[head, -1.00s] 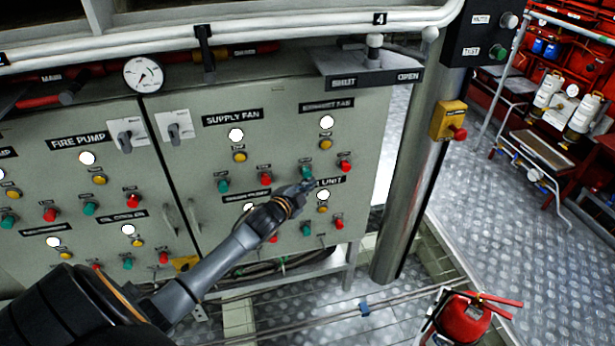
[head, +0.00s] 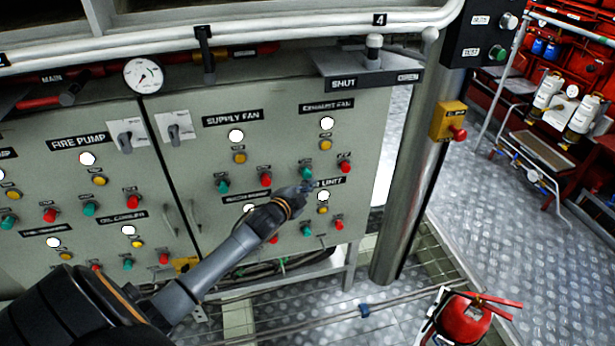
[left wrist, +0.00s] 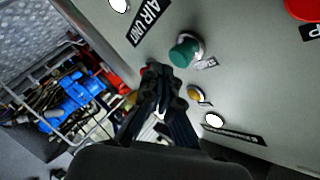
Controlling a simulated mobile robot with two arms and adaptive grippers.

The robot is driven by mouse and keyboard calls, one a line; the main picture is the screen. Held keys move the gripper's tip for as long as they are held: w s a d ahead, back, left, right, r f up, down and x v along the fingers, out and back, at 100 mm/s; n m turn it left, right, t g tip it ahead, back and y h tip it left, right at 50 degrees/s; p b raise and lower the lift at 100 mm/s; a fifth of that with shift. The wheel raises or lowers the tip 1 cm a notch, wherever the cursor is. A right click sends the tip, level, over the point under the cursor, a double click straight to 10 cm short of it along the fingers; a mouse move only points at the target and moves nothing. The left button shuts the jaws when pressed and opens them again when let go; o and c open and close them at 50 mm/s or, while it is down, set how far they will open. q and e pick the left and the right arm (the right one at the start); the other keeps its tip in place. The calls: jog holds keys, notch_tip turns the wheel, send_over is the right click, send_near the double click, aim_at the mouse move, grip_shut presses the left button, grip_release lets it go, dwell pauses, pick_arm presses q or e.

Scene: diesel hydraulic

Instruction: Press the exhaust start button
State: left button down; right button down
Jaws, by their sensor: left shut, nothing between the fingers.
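The exhaust fan start button is green (head: 305,172) and sits on the grey panel (head: 290,100), below and left of the "EXHAUST FAN" label (head: 326,106). It shows large in the left wrist view (left wrist: 184,50) with a small label beside it. My left gripper (head: 309,187) is shut and empty, its tips just below this button in the head view. In the left wrist view the fingers (left wrist: 157,82) are close beside the button and partly cover a red button (left wrist: 145,69). Contact with the panel cannot be told. My right gripper is not in view.
The red exhaust stop button (head: 344,166) is to the right. The "AIR UNIT" label (head: 330,183) and its lamp (head: 323,195) are just below. A steel post (head: 409,190) stands right of the panel, and a red fire extinguisher (head: 464,320) is on the floor.

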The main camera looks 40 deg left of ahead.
pick_arm(q)
jog(key=shift+w+a, duration=0.1)
jog(key=shift+w+a, duration=0.2)
dwell(0.4)
jog(key=shift+w+a, duration=0.35)
jog(key=shift+a, duration=0.05)
dwell(0.7)
jog(key=shift+s, duration=0.1)
jog(key=shift+s+d+p, duration=0.45)
jog(key=shift+s+d, duration=0.1)
jog(key=shift+d, duration=0.15)
